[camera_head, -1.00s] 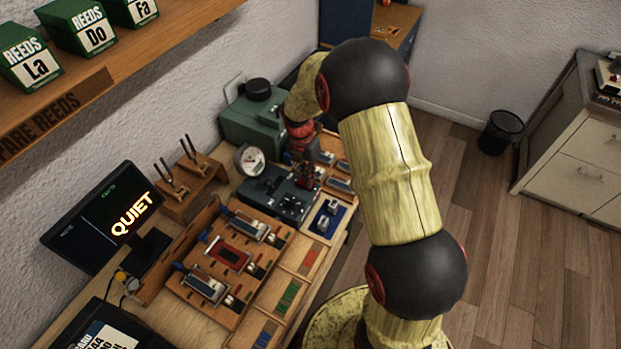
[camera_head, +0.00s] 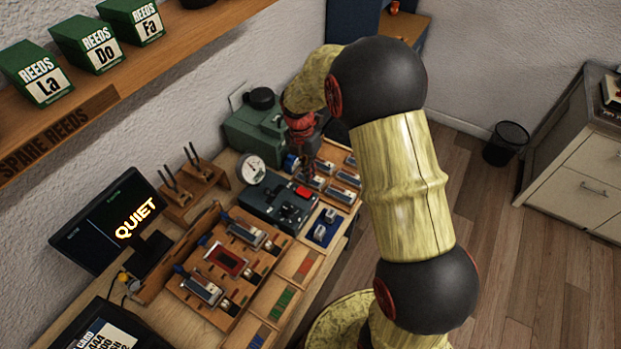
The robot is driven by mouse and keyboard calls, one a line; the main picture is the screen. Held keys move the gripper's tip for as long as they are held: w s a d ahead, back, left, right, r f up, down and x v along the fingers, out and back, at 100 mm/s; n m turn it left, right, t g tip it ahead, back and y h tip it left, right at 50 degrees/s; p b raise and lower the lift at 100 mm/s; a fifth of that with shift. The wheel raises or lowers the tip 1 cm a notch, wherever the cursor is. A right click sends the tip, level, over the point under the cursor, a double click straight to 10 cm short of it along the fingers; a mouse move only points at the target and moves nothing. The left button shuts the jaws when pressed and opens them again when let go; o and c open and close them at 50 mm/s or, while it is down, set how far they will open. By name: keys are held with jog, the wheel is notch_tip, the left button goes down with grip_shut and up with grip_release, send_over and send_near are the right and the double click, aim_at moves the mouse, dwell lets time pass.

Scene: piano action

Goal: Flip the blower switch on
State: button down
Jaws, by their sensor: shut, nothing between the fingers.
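A dark grey control box (camera_head: 278,206) stands on the workbench with a red switch (camera_head: 304,193) at its right back corner. I cannot make out which way the switch is set. A green machine with a round black top (camera_head: 256,127) stands behind the box, against the wall. My gripper (camera_head: 309,174) points down just behind and above the red switch, apart from it as far as I can tell. It is shut and empty. My arm hides part of the bench's right back end.
A round gauge (camera_head: 251,168) stands left of the box. A wooden rack of reed parts (camera_head: 228,262) and a blue tray (camera_head: 325,228) lie in front. A monitor (camera_head: 110,222) reads "QUIET". A shelf (camera_head: 120,85) with green boxes hangs at the upper left.

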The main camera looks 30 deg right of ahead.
notch_tip(320, 180, up, 6)
jog(key=shift+s+d, duration=0.15)
jog(key=shift+s, duration=0.2)
dwell(0.4)
